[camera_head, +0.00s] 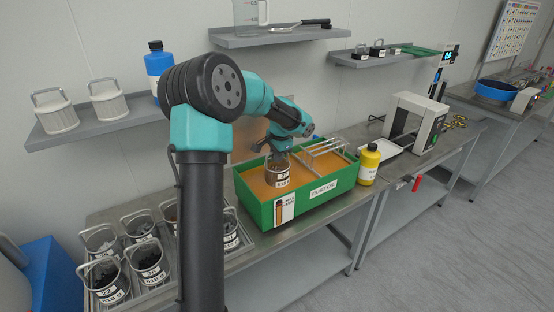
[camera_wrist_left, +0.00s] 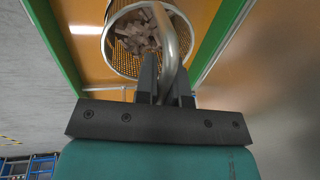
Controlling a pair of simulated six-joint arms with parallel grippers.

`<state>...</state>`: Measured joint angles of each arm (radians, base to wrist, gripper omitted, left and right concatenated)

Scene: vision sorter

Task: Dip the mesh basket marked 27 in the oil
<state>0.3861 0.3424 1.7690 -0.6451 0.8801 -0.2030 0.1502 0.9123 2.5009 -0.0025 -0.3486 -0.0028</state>
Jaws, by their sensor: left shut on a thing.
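My left gripper (camera_head: 277,155) is shut on the handle of a mesh basket (camera_head: 278,180), whose white label seems to read 27. The basket hangs upright over the left part of the green oil tub (camera_head: 260,216), which holds orange-brown oil (camera_head: 258,187). I cannot tell whether the basket's bottom touches the oil. In the left wrist view the fingers (camera_wrist_left: 165,92) grip the bent handle, and the basket (camera_wrist_left: 122,50) holds grey-brown pieces with oil behind it. My right gripper is not in view.
Several labelled baskets (camera_head: 103,239) stand in a metal rack at the front left, partly behind my arm. A metal rod rack (camera_head: 325,148) lies across the tub's right part. A yellow bottle (camera_head: 369,164) stands right of the tub. Shelves (camera_head: 272,37) hang behind.

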